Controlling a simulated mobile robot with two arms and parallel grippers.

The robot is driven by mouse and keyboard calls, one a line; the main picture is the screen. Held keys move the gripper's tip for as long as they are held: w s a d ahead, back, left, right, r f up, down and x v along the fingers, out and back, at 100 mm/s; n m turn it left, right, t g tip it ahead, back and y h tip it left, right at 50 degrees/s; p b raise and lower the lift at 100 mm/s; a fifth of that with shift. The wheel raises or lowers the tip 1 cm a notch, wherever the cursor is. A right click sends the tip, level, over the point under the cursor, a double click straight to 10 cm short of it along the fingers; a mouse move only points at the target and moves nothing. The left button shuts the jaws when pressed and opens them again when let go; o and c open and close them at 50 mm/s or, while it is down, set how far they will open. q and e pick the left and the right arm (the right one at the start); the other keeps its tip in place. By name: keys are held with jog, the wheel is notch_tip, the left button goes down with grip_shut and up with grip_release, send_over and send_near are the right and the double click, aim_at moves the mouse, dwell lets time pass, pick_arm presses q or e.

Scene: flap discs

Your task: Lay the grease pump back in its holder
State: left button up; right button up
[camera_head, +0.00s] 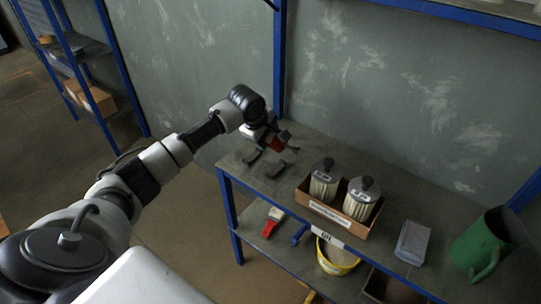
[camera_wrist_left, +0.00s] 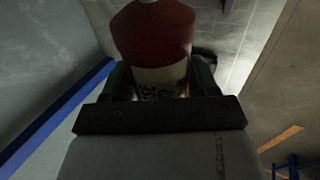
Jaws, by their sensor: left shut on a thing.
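My left gripper (camera_head: 281,141) is shut on the grease pump, a red body (camera_head: 276,143) that is small and partly hidden in the head view. In the left wrist view the pump (camera_wrist_left: 153,35) shows red with a white lettered band between the fingers (camera_wrist_left: 160,82); its far end runs out of the picture. Two dark curved rests (camera_head: 252,157) (camera_head: 276,169), which look like the holder, stand on the left part of the top shelf. The pump appears above and behind them, apart from them. My right gripper is out of view.
On the blue-framed shelf (camera_head: 235,168), a cardboard box (camera_head: 327,212) holds two filters, with a grey-blue block (camera_head: 412,242) and a green jug (camera_head: 478,250) to its right. A red-and-white item (camera_head: 271,222) and a yellow bucket (camera_head: 345,268) are below. A wall stands close behind.

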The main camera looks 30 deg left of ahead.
pick_arm(q)
jog(key=f, duration=0.3)
jog(key=shift+s, duration=0.35)
notch_tip(320, 180, down, 4)
jog(key=shift+w+r, duration=0.1)
jog(key=shift+a+f, duration=0.1)
jog(key=shift+f, duration=0.4)
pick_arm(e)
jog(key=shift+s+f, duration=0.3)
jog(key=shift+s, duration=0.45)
pick_arm(q)
jog(key=o, duration=1.5)
jog(key=shift+o, duration=0.2)
jog(key=v, duration=1.2)
jog(key=shift+p, duration=0.4)
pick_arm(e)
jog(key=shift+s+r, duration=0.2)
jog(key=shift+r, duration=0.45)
